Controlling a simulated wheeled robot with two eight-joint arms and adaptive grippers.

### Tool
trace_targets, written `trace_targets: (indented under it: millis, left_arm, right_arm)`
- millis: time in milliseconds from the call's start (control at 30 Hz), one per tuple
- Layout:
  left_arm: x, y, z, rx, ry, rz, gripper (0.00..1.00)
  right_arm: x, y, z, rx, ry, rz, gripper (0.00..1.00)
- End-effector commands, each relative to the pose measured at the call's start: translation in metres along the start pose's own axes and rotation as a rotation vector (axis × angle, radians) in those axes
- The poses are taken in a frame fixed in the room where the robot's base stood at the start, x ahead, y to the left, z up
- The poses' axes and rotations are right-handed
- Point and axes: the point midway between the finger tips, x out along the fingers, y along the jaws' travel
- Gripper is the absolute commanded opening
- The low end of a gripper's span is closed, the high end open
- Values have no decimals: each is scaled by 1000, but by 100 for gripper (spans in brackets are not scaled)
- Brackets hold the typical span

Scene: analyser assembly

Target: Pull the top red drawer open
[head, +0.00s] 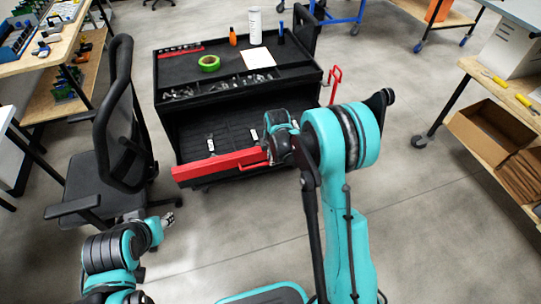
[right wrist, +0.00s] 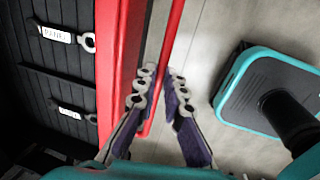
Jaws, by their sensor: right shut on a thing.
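The red drawer front (head: 205,170) stands out well in front of the black cart (head: 170,103), so the drawer is open. Its black ribbed floor (head: 232,140) shows, with labelled wrenches (head: 210,142) lying on it. In the right wrist view the drawer front (right wrist: 118,45) runs up the picture, with the red handle bar (right wrist: 171,40) beside it. My right gripper (right wrist: 158,85) is shut on this handle, its fingers on either side of the bar. In the head view my right gripper (head: 268,158) partly hides the drawer's right end. My left gripper (head: 167,219) hangs low at left, away from the cart.
The cart top holds green tape (head: 209,63), a white canister (head: 255,25), an orange bottle (head: 233,37) and a white sheet (head: 258,58). A black office chair (head: 115,130) stands left of the drawer. A shelf with cardboard boxes (head: 490,130) is at right.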

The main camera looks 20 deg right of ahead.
Motion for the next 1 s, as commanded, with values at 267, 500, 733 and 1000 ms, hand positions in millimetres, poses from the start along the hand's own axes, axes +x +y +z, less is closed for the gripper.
trace_targets:
  millis: [267, 500, 733, 1000]
  left_arm:
    - [0, 0, 0, 0, 0, 0, 40]
    - [0, 0, 0, 0, 0, 0, 40]
    - [0, 0, 0, 0, 0, 0, 40]
    - [0, 0, 0, 0, 0, 0, 40]
  right_arm:
    - [0, 0, 0, 0, 0, 0, 0]
    - [0, 0, 0, 0, 0, 0, 31]
    - [-3, 0, 0, 0, 0, 0, 31]
    - [-50, 0, 0, 0, 0, 0, 31]
